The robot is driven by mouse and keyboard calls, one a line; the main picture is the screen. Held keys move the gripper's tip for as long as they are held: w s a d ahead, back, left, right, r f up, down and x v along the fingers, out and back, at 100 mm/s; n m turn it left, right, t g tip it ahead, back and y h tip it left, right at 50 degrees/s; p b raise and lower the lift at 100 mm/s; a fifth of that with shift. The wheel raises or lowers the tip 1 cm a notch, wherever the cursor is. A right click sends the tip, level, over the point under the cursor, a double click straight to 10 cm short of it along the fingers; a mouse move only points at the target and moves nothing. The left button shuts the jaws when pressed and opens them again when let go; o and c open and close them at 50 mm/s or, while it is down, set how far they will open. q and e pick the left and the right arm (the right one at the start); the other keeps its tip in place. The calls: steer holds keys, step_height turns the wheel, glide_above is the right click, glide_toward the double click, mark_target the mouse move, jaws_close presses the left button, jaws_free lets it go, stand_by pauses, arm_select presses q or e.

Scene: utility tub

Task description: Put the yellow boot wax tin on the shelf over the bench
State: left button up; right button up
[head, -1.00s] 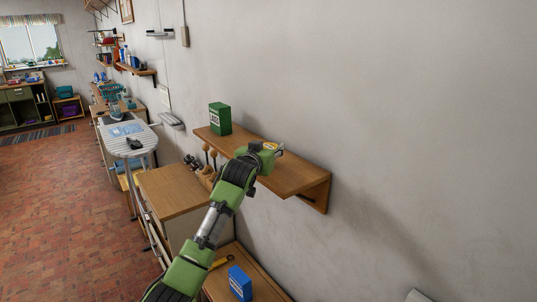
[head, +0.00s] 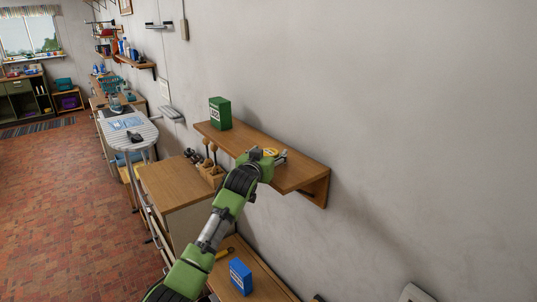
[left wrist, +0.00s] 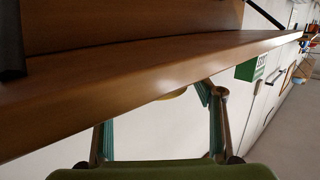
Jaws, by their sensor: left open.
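The yellow boot wax tin (head: 270,152) rests on the wooden shelf (head: 302,172) near its front edge, partly hidden by my left gripper. My left gripper (head: 277,158) is open at the shelf's front edge, close to the tin. In the left wrist view the picture appears upside down. There the open fingers (left wrist: 158,115) reach toward the shelf edge (left wrist: 130,88), and only a thin yellow sliver of the tin (left wrist: 178,92) shows between them. I cannot tell whether a finger touches the tin. My right gripper is not in view.
A green box (head: 220,113) stands at the shelf's far end. Below are a wooden cabinet top (head: 175,190) with brushes in a holder (head: 211,171), and a lower bench with a blue box (head: 240,276). The shelf between green box and tin is clear.

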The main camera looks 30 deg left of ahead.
arm_select(q)
steer(key=shift+r, duration=0.15)
steer(key=shift+s+d, duration=0.2)
steer(key=shift+s, duration=0.3)
steer(key=b+v, duration=0.3)
steer(key=v, duration=0.8)
steer(key=shift+b, duration=0.3)
steer(key=shift+a, duration=0.1)
